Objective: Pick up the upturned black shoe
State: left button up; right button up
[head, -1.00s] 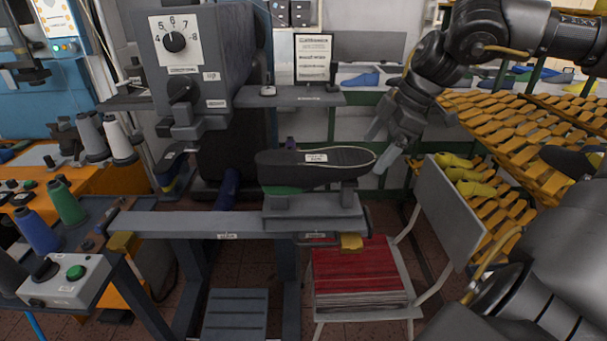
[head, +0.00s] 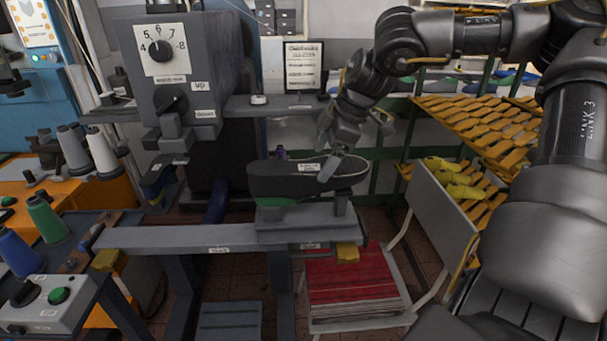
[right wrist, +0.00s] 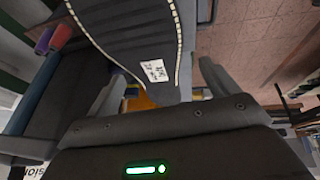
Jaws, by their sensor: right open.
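The upturned black shoe (head: 272,182) lies sole up on a grey stand (head: 310,222) at the machine, with a white label on its sole. My right gripper (head: 326,150) is open at the right part of the shoe, one finger overlapping it in the head view. In the right wrist view the shoe (right wrist: 125,35), its pale stitched edge and its label show ahead of the open jaws (right wrist: 163,80), with a finger on either side of its near end. I cannot tell whether the fingers touch it. My left gripper is not in view.
The grey machine (head: 195,60) with a dial stands behind and left of the shoe. A chair (head: 443,215) with a red stack (head: 350,275) is below right. An orange slatted rack (head: 480,125) stands at the right. Thread cones are at the left.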

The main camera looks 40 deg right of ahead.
aim_at(301, 168)
jog(key=shift+w+a+r, duration=0.1)
jog(key=shift+w+a, duration=0.5)
jog(key=shift+w, duration=0.25)
jog(key=shift+w+a, duration=0.2)
jog(key=shift+w, duration=0.15)
jog(key=shift+w+a+p, duration=0.15)
jog(key=shift+p, duration=0.2)
jog(key=p+x, duration=0.1)
jog(key=x, duration=0.4)
jog(key=shift+w, duration=0.1)
jog(key=shift+a, duration=0.1)
jog(key=shift+c, duration=0.4)
